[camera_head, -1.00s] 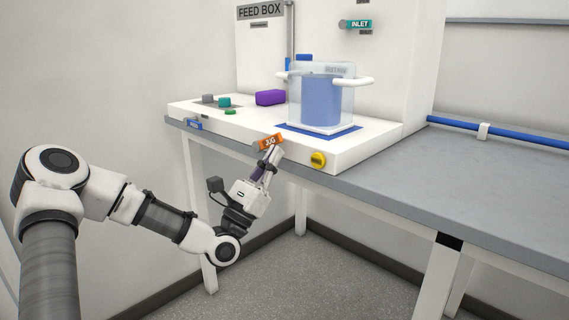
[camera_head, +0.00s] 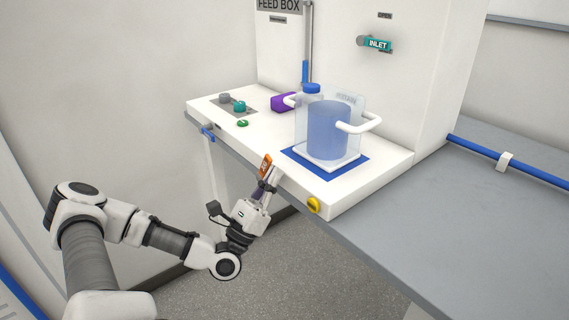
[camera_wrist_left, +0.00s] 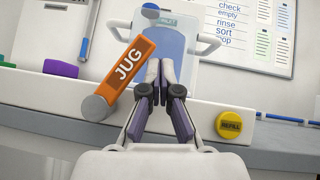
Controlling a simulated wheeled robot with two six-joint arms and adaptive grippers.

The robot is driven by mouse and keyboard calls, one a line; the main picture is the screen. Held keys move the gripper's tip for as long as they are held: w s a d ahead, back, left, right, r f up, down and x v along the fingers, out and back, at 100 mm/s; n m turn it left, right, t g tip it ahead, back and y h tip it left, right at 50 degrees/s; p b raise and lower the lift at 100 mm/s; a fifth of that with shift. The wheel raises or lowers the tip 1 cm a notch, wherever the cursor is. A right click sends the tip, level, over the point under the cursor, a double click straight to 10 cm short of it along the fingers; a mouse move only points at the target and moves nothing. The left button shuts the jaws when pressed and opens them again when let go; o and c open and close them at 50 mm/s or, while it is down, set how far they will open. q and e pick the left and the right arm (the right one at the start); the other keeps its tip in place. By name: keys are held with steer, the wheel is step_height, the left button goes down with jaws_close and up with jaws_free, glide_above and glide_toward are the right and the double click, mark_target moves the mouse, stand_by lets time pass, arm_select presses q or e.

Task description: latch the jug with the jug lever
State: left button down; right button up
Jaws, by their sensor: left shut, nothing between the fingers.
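The orange jug lever (camera_head: 265,166), marked JUG, is on the front face of the white bench unit. It stands steeply tilted. In the left wrist view the lever (camera_wrist_left: 130,64) runs up and right from its grey hub. The clear jug (camera_head: 328,130) with blue contents and two white handles stands upright on a white base over a blue mat. My left gripper (camera_head: 274,172) is shut and empty, just right of the lever; its fingers (camera_wrist_left: 160,72) appear slightly apart from the lever in the left wrist view. My right gripper is not in view.
A yellow REFILL knob (camera_head: 313,205) is right of the lever on the front face. A blue lever (camera_head: 207,133) is at the left end. A purple block (camera_head: 283,102) and small knobs sit on top. The teal INLET lever (camera_head: 377,44) is on the back wall. The grey counter (camera_head: 440,230) is clear.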

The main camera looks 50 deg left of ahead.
mark_target(265, 158)
arm_select(q)
steer(key=shift+s+a+r+n+y, duration=0.25)
steer(key=shift+s+r, duration=0.2)
steer(key=shift+s+a+r+n+y, duration=0.2)
steer(key=shift+s+r+n+y, duration=0.05)
steer(key=shift+s+r, duration=0.2)
steer(key=shift+w+a+n+y, duration=0.1)
steer(key=shift+a+n+y, duration=0.15)
steer(key=shift+n+y, duration=0.45)
steer(key=shift+w+a+r+n+g+y, duration=0.1)
steer(key=shift+w+n+g+y, duration=0.15)
steer(key=shift+n+y, duration=0.35)
steer(key=shift+w+a+n+g+y, duration=0.1)
steer(key=shift+w+n+g+y, duration=0.15)
steer(key=shift+n+y, duration=0.3)
steer(key=shift+s+a+r+n+g+y, duration=0.1)
steer(key=shift+s+r+n+g+y, duration=0.15)
steer(key=shift+n+y, duration=0.4)
steer(key=shift+w+a+n, duration=0.1)
steer(key=shift+n, duration=0.3)
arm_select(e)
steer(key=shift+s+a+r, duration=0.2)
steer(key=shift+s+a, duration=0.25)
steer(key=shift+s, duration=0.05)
arm_select(q)
steer(key=shift+f, duration=0.1)
